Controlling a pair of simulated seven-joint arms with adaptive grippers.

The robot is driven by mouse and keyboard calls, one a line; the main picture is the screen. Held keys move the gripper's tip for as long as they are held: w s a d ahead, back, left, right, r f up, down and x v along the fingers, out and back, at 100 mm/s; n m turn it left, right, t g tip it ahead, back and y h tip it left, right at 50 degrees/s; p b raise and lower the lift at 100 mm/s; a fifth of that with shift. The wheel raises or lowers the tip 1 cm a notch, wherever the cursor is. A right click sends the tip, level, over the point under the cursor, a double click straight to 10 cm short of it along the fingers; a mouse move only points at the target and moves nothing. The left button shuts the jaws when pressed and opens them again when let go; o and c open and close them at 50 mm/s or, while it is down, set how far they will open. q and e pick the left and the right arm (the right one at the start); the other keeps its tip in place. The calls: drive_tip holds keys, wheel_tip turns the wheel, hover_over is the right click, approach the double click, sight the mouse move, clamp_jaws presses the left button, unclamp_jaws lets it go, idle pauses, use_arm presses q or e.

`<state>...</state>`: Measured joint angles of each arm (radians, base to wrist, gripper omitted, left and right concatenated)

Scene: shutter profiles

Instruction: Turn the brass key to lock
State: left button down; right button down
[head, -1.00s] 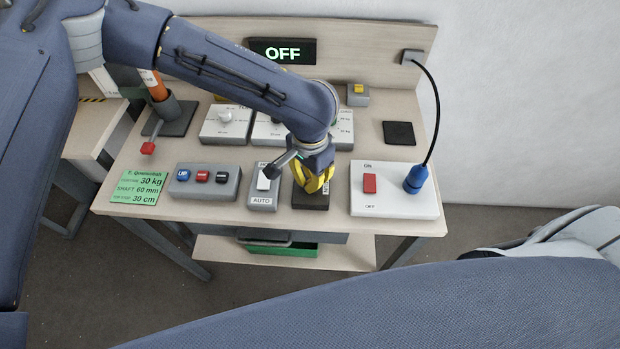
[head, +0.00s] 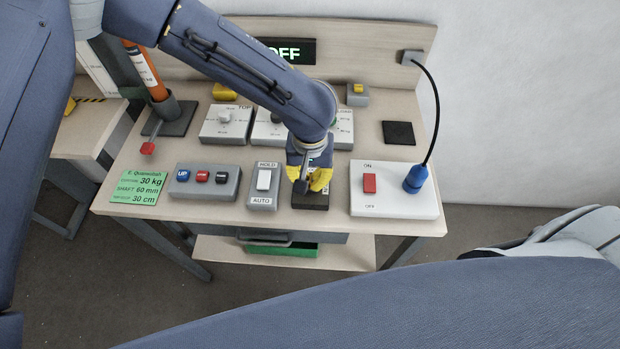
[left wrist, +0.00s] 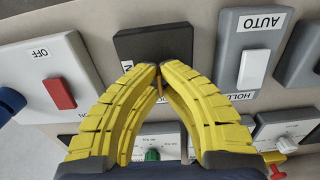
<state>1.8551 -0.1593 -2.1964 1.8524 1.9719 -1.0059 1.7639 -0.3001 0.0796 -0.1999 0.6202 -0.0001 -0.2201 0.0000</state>
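The dark key-switch block (head: 312,205) sits near the table's front edge, between the HOLD/AUTO switch and the white ON/OFF box. My left gripper (head: 311,188) is pointed down over this block, and its yellow fingers hide the key in the head view. In the left wrist view the block (left wrist: 140,42) lies just beyond the fingertips (left wrist: 159,69). The fingers close together around a thin brass key (left wrist: 160,84), of which only a sliver shows between them. A label on the block is mostly covered. My right gripper is not in view.
The HOLD/AUTO rocker (head: 264,181) is close on the left, and the white box with a red switch (head: 369,183) and blue plug (head: 415,178) is on the right. A button box (head: 204,182) stands further left. Dial boxes lie behind. The display (head: 289,51) is partly covered by my arm.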

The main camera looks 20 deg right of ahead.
use_arm(q)
drive_tip(key=shift+n, duration=0.3)
drive_tip(key=c, duration=1.6)
unclamp_jaws()
wheel_tip(320, 180, up, 12)
